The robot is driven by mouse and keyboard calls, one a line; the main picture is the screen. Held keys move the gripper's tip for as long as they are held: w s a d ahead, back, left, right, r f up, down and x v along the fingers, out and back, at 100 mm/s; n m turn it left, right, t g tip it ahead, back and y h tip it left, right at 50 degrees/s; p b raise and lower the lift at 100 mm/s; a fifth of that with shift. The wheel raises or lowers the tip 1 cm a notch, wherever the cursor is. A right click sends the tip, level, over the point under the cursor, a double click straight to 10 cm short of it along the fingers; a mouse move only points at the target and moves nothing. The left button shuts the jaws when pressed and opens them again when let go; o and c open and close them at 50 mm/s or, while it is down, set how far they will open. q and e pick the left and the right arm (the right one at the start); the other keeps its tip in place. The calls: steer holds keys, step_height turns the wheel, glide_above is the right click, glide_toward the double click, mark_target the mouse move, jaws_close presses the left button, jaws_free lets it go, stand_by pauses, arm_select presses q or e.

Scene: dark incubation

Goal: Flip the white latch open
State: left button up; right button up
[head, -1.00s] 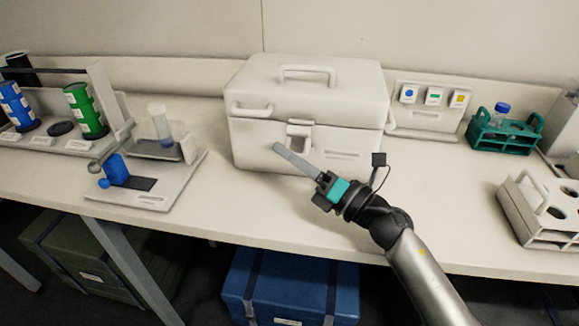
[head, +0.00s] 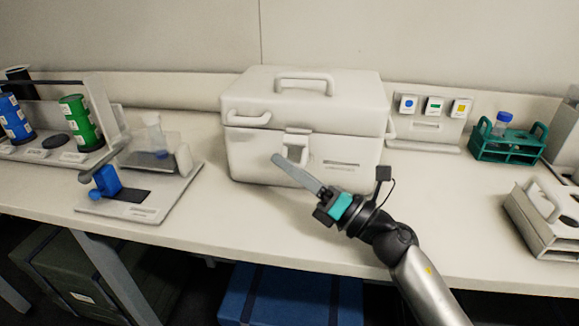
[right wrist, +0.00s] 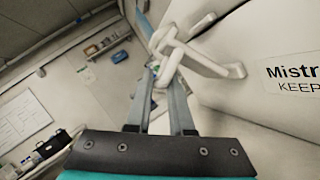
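A white box (head: 255,155) with a lid and top handle stands on the bench in the head view. Its white latch (head: 297,143) is on the front face and hangs down across the lid seam. My right gripper (head: 277,159) has its grey fingers pointing up and left, with the tips in front of the box, just left of and below the latch. In the right wrist view its two fingers (right wrist: 160,75) stand apart with a narrow gap, and the latch (right wrist: 185,52) is close by their tips. I cannot tell if they touch it. My left gripper is not in view.
A scale-like device (head: 140,200) with a blue part stands left of the box. A teal tube rack (head: 505,146) and a white rack (head: 545,222) stand to the right. The bench front (head: 240,225) before the box is clear apart from my right arm.

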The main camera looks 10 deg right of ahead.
steer(key=shift+o, duration=1.4)
steer(key=shift+s+d+f, duration=0.2)
steer(key=shift+d+f, duration=0.05)
steer(key=shift+d, duration=0.05)
steer(key=shift+o, duration=0.5)
steer(key=shift+a+f, duration=0.15)
steer(key=v, duration=0.8)
steer(key=b+v, duration=0.1)
steer(key=v, duration=0.3)
steer(key=shift+s+d, duration=0.1)
steer(key=shift+d, duration=0.3)
